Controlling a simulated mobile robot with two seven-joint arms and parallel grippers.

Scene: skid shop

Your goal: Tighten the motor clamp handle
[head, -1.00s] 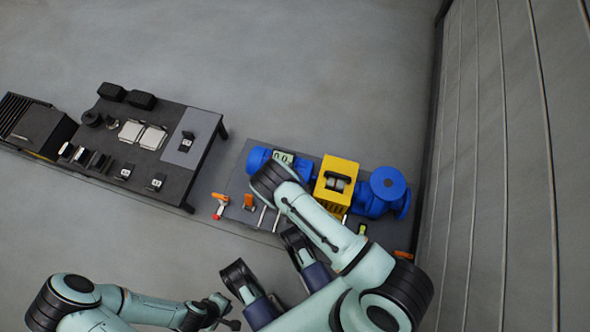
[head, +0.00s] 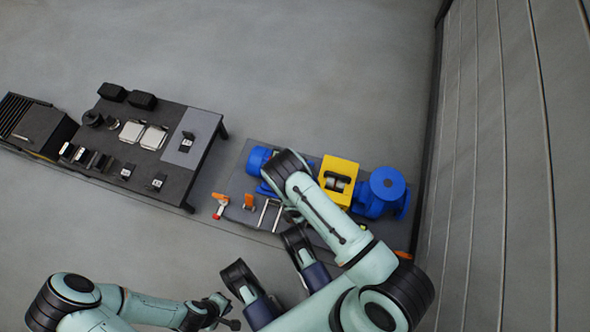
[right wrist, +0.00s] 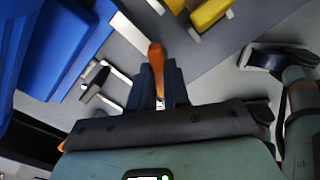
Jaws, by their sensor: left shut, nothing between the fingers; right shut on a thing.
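In the right wrist view an orange handle (right wrist: 156,58) stands between the fingers of my right gripper (right wrist: 161,78), which is shut on it. A blue body (right wrist: 60,45) lies to its left. In the head view the blue motor (head: 257,161) is on the skid, partly behind my right arm. My right gripper is hidden there by the arm. Two orange handles (head: 220,198) (head: 249,200) show at the skid's left front. My left gripper (head: 234,323) is shut and empty at the bottom, away from the skid.
A yellow guard (head: 338,180) and a blue pump (head: 384,190) stand right of the motor. A dark workbench (head: 170,178) with parts is at left. A ribbed wall (head: 490,150) bounds the right. Yellow parts (right wrist: 208,14) are near the handle. The floor behind the skid is clear.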

